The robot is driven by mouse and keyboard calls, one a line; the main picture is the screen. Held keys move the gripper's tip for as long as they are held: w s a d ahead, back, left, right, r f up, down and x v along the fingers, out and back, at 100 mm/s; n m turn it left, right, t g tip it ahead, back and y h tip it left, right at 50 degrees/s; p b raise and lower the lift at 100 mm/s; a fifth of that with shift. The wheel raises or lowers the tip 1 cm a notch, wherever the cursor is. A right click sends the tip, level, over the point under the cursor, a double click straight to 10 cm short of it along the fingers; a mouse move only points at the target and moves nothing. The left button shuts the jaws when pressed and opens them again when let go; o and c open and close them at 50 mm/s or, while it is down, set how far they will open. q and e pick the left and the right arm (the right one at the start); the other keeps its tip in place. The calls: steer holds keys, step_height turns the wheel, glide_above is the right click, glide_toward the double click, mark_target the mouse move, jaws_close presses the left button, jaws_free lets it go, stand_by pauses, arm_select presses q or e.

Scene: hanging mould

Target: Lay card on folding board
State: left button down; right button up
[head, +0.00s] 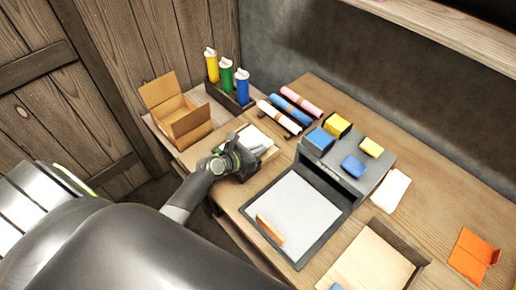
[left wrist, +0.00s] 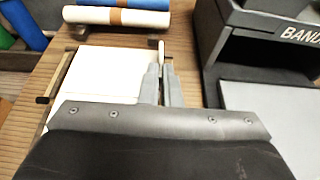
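A stack of white cards (head: 255,136) lies in a low wooden holder at the back left of the table; it also shows in the left wrist view (left wrist: 108,75). My left gripper (head: 262,150) is low at the right side of this stack. In the left wrist view its fingers (left wrist: 163,88) are close together with a narrow gap; whether a card edge is between them I cannot tell. A pale dark-framed board (head: 297,205) lies in front of the grey stand, and a wooden board (head: 368,264) lies nearer the front; which is the folding board is unclear. My right gripper is out of view.
The grey stand (head: 375,178) carries blue and yellow blocks. Rolled bundles (head: 290,108), bottles (head: 227,76) and an open cardboard box (head: 181,118) stand behind. A white piece (head: 391,190) and an orange folded card (head: 473,255) lie right. An orange piece (head: 270,230) is on the pale board.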

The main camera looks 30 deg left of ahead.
arm_select(q)
steer(key=shift+f, duration=0.45)
stand_by(0.3)
steer(key=shift+f+b, duration=0.4)
steer(key=shift+f, duration=0.15)
stand_by(0.9)
steer(key=c, duration=1.6)
jaws_free()
steer(key=shift+o, duration=0.2)
steer(key=v, duration=1.7)
steer(key=shift+s, duration=0.2)
